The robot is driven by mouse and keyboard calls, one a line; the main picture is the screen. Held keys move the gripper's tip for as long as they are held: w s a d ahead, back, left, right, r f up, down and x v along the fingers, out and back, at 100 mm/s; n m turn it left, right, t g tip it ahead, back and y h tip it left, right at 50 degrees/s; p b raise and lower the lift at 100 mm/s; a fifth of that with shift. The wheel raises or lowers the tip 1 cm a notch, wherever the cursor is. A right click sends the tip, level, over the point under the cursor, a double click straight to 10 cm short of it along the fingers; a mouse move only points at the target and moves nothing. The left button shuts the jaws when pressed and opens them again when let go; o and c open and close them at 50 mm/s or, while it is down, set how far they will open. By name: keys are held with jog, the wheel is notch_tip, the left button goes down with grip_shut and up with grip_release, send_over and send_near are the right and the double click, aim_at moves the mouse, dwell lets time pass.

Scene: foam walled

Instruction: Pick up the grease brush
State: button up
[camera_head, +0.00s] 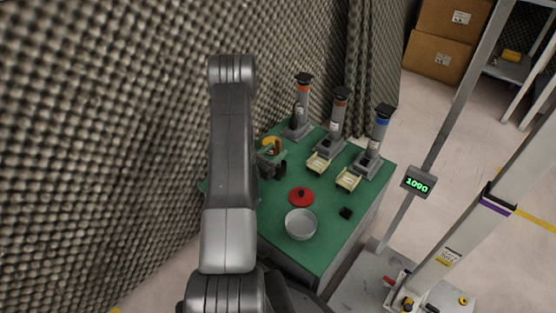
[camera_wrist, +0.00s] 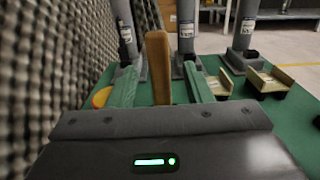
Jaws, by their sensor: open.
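The grease brush shows as an upright brown wooden handle (camera_wrist: 158,62) in the wrist view. My gripper (camera_wrist: 160,72) has two green fingers, one on each side of the handle, with gaps between them and the wood. It is open and holds nothing. The lower end of the brush is hidden behind my gripper body. In the head view the brown handle (camera_head: 276,147) is small, by my gripper (camera_head: 271,154) at the left side of the green table top.
Three dispensers (camera_head: 339,118) stand along the back of the green table (camera_head: 328,247), with yellowish trays (camera_head: 348,179) before two. A red lid (camera_head: 301,197), a metal bowl (camera_head: 300,224) and a black block (camera_head: 346,213) lie nearer. A yellow-orange round thing (camera_wrist: 102,97) lies left of the fingers. Foam wall (camera_head: 100,140) borders the left.

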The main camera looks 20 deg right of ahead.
jog(key=shift+x, duration=1.1)
grip_shut()
